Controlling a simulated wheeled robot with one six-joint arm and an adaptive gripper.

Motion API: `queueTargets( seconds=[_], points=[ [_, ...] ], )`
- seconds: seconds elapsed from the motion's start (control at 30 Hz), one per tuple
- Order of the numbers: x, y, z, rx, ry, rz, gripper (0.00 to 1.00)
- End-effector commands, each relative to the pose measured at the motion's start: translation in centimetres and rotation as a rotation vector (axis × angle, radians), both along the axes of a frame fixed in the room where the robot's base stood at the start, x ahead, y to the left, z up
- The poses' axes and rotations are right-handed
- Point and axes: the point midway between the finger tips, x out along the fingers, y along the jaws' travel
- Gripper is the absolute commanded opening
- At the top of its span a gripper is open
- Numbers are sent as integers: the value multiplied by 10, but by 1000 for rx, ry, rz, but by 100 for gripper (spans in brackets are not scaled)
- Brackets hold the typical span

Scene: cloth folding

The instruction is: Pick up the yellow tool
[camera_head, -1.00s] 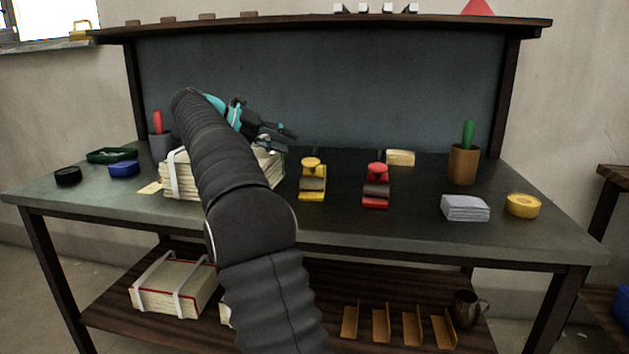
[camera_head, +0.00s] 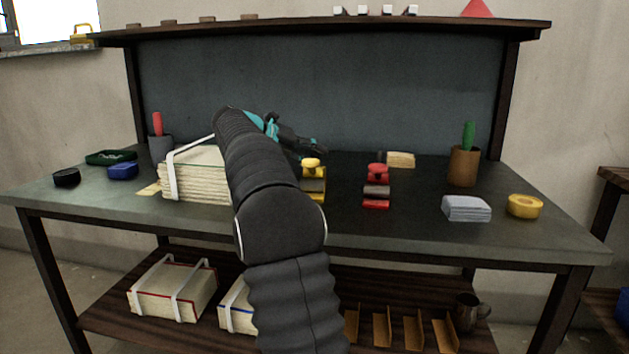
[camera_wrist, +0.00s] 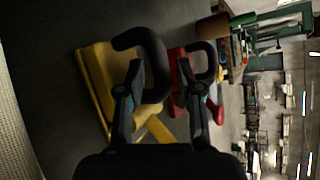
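The yellow tool (camera_head: 314,190) stands on the workbench, left of a similar red tool (camera_head: 376,190). In the wrist view, the yellow tool (camera_wrist: 98,72) lies ahead and left, with a dark curved part beside the left finger. My gripper (camera_head: 312,150) is above and behind the yellow tool's knob in the head view. In the wrist view my gripper (camera_wrist: 163,80) is open, its two fingers apart. Nothing is clearly held between them; whether a finger touches the dark part cannot be told.
A strapped stack of paper (camera_head: 193,178) stands close left of my arm. Right of the tools are grey cards (camera_head: 466,208), a yellow tape roll (camera_head: 525,206) and a brown cup (camera_head: 463,167). The bench front between red tool and cards is clear.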

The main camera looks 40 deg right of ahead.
Motion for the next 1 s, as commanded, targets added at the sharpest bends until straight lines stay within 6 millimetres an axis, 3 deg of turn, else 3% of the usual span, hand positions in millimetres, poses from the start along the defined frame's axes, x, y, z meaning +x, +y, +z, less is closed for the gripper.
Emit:
queueTargets(
  seconds=[0.07,0.2,0.23,0.73,1.0],
  points=[
    [0,0,0,0,0,0,35],
    [0,0,0,0,0,0,3],
    [0,0,0,0,0,0,0],
    [0,1,5,-1,0,1,0],
    [0,0,33,-2,-2,1,0]
  ],
)
